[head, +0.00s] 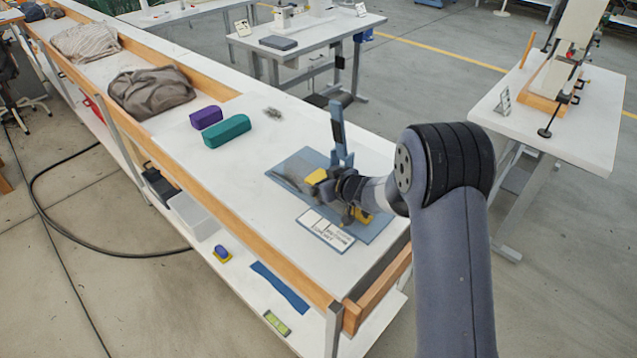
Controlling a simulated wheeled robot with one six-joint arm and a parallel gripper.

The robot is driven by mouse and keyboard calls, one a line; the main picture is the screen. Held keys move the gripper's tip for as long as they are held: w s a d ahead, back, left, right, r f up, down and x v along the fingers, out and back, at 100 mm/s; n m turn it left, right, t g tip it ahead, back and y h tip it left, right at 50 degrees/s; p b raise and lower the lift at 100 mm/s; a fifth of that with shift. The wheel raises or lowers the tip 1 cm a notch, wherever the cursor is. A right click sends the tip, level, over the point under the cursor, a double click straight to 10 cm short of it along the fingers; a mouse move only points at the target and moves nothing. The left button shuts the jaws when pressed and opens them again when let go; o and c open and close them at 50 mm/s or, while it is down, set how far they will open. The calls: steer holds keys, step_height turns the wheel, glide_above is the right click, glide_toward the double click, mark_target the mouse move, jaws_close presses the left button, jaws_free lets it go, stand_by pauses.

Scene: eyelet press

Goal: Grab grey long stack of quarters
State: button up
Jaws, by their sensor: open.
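A dark grey long thing (284,181), which looks like the grey stack of quarters, lies on a blue-grey mat (300,160) on the white table. Only its left end shows clearly; my gripper and wrist hide the rest. My gripper (338,198) has yellow-tipped fingers set apart and is open, low over the mat at the stack's right. I cannot tell whether the fingers touch the stack or stand around it.
A teal block (227,132) and a purple block (206,117) stand farther back on the table. Small grey pieces (272,113) lie near them. A white label card (325,230) is at the mat's front edge. A wooden rail (262,265) edges the table's left side.

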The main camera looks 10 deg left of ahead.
steer(key=c, duration=1.3)
steer(key=shift+r, duration=0.1)
steer(key=shift+c, duration=0.9)
